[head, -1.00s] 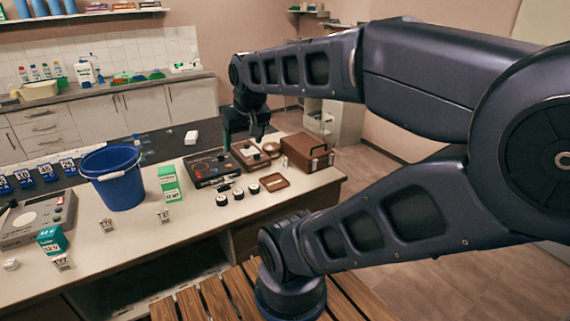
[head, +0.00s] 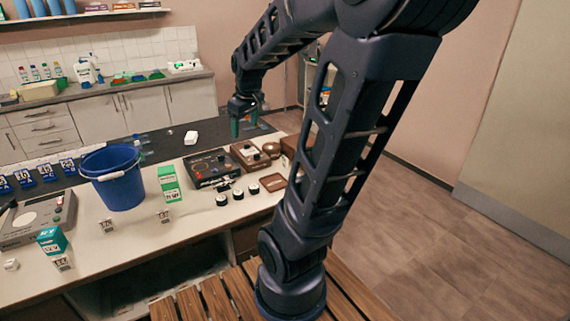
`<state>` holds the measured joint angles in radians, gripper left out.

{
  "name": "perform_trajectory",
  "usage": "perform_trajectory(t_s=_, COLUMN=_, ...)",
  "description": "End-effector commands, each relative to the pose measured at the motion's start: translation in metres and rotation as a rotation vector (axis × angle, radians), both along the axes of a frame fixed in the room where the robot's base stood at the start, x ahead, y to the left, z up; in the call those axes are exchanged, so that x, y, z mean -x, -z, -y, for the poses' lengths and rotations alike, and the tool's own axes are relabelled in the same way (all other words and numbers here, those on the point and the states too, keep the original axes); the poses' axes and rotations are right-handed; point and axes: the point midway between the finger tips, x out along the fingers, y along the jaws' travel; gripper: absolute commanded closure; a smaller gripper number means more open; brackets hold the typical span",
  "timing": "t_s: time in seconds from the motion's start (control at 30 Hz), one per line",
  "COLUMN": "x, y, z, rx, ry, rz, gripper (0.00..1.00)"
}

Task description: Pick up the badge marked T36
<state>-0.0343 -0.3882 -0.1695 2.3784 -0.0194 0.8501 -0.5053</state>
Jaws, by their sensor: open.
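My gripper (head: 244,127) hangs open and empty, pointing down above the far side of the counter, behind the brown-and-grey device. I cannot read T36 on anything in view. Several small blue pieces with white labels (head: 47,172) stand in a row at the left on the dark strip; their marks are too small to read. My gripper is far to the right of all these. I cannot tell which is the badge.
A blue bucket (head: 116,180) stands on the counter (head: 150,240) between the labelled pieces and a green-and-white box (head: 169,183). A black device (head: 210,168), a brown device (head: 249,155) and several round black-and-white pieces (head: 237,194) sit to the right. A grey device (head: 36,219) is at left.

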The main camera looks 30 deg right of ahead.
Motion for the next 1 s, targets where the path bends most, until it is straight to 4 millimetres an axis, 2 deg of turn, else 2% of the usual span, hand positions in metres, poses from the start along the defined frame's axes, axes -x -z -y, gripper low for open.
perform_trajectory(t_s=0.2, x=-0.048, y=0.024, z=0.029, rx=0.059, ry=-0.13, rz=-0.044, gripper=0.33)
perform_trajectory(t_s=0.5, x=-0.106, y=0.066, z=0.073, rx=0.152, ry=-0.314, rz=-0.111, gripper=0.33)
perform_trajectory(t_s=1.0, x=-0.183, y=0.154, z=0.155, rx=0.33, ry=-0.651, rz=-0.266, gripper=0.33)
